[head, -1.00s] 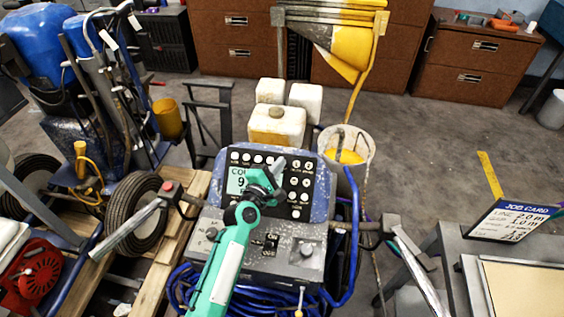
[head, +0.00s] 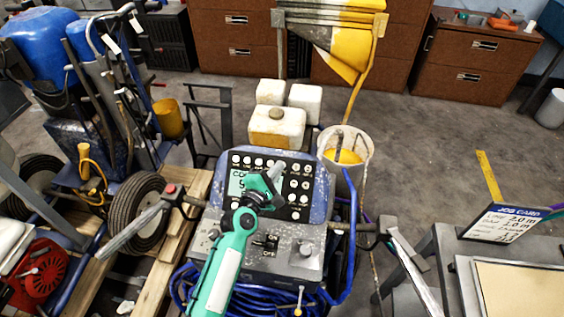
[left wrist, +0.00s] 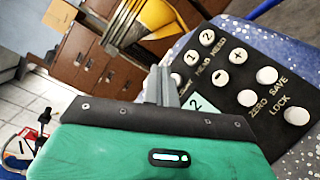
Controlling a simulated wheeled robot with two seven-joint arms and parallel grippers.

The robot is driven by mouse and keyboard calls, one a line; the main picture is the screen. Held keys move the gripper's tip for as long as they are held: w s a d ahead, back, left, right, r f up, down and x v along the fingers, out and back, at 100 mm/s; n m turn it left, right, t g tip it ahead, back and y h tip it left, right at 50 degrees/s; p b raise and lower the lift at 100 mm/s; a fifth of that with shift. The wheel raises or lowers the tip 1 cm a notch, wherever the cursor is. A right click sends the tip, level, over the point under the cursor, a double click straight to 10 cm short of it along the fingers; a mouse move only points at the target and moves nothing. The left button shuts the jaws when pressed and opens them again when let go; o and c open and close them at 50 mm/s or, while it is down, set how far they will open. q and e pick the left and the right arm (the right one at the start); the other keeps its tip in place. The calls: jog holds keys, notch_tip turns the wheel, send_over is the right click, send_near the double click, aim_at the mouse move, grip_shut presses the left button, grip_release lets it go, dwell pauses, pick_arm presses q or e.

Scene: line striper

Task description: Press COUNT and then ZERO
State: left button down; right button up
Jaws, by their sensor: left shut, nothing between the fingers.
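The line striper's control panel (head: 321,185) stands in the middle of the head view, with rows of round white buttons and a lit display (head: 236,182). The display shows letters starting "CO" and part of a digit; my gripper hides the rest. My left gripper (head: 278,170) is shut and empty, its tips over the middle of the panel. In the left wrist view the closed fingers (left wrist: 160,86) lie beside the panel's edge in the picture; contact cannot be told. The ZERO button (left wrist: 247,98) shows there, to the right of the fingers.
A lower grey box (head: 307,251) with a knob and switch sits below the panel. Handlebars flank it. A job card (head: 505,222) stands on the bench at right. A bucket (head: 352,175) and white containers stand behind. Blue hose lies coiled beneath.

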pick_arm(q)
jog(key=shift+s+a+r+p, duration=0.25)
jog(key=shift+s+r+p, duration=0.8)
jog(key=shift+s+r, duration=0.1)
dwell(0.6)
